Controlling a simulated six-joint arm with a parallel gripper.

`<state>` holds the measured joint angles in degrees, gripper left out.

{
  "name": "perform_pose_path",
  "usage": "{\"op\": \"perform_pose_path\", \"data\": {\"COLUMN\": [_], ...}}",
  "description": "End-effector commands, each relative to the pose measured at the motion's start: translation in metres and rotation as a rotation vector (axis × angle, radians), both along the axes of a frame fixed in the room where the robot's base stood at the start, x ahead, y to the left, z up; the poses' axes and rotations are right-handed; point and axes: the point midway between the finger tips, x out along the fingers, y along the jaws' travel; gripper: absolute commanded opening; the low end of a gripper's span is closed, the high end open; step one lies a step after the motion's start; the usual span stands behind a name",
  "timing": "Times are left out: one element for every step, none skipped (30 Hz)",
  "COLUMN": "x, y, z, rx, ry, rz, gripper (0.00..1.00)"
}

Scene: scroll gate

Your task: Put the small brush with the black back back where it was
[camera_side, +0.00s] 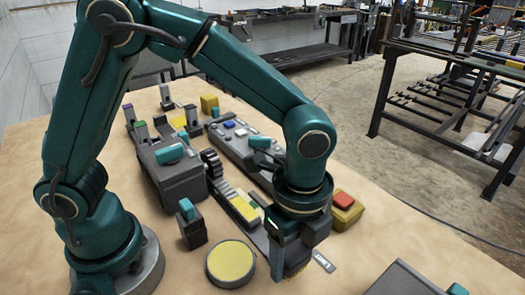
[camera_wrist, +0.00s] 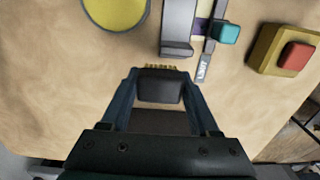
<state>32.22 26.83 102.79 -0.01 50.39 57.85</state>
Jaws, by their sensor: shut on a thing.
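My gripper (camera_side: 287,250) is low over the wooden table on the near side, beside the end of the long grey track. In the wrist view my gripper (camera_wrist: 160,78) is shut on a small brush with a black back (camera_wrist: 160,87). Its tan bristles (camera_wrist: 159,67) show just past the fingers.
A round yellow pad (camera_side: 230,262) lies left of my gripper. A yellow box with a red button (camera_side: 343,201) stands behind it. The grey track's end (camera_wrist: 178,48), a teal knob (camera_wrist: 228,33) and a small label plate (camera_wrist: 204,68) lie just ahead.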

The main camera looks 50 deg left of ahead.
Motion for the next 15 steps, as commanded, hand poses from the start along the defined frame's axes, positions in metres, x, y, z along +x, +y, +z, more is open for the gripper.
{"op": "perform_pose_path", "data": {"x": [-0.001,-0.001,-0.002,-0.002,-0.002,-0.002,-0.002,-0.003,-0.002,-0.002,-0.002,-0.002,-0.002,-0.002,-0.002], "y": [-0.004,-0.006,-0.006,-0.007,-0.007,-0.007,-0.006,-0.006,-0.006,-0.006,-0.006,-0.006,-0.006,-0.006,-0.006], "z": [-0.003,-0.004,-0.005,-0.007,-0.011,-0.016,-0.021,-0.026,-0.031,-0.035,-0.039,-0.042,-0.043,-0.044,-0.045], "rx": [0.0,0.0,0.0,0.001,0.002,0.003,0.003,0.004,0.004,0.004,0.003,0.003,0.002,0.002,0.002], "ry": [0.001,0.0,0.001,0.002,0.003,0.003,0.004,0.006,0.004,0.004,0.003,0.002,0.001,0.001,0.0], "rz": [-0.002,-0.001,0.0,0.001,0.001,0.001,0.002,0.002,0.002,0.002,0.002,0.002,0.002,0.002,0.002], "gripper": [0.1,0.1,0.1,0.1,0.1,0.1,0.1,0.1,0.1,0.1,0.1,0.1,0.1,0.1,0.1]}}
